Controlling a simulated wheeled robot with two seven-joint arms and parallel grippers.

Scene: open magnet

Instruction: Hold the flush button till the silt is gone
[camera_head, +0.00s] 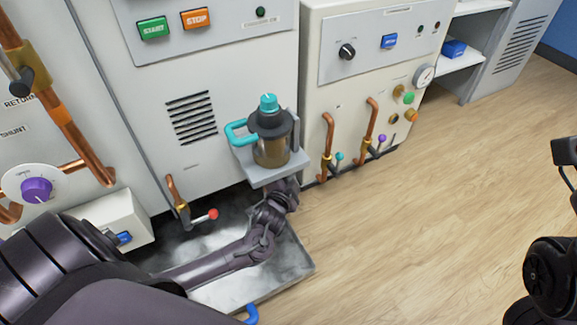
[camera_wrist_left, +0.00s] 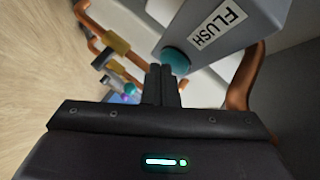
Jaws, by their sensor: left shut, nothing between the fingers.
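The flush button is a round teal knob (camera_wrist_left: 176,62) on a grey housing (camera_wrist_left: 265,25) marked FLUSH in the left wrist view. My left gripper (camera_wrist_left: 161,72) is shut and empty, its fingertips right at the button. Whether they press it in is hard to tell. In the head view my left gripper (camera_head: 288,190) is under the small grey shelf, and the button is hidden there. On the shelf stands a clear filter bowl (camera_head: 270,153) with a dark cap, a teal knob and a teal handle. Its contents look brownish. My right gripper cannot be made out.
A grey metal tray (camera_head: 298,270) lies on the floor under my left forearm. A red-tipped lever valve (camera_head: 207,216) and copper pipes (camera_head: 328,140) stand close to the cabinets. Dark parts show at the right edge. The wooden floor (camera_head: 440,210) is open in the middle right.

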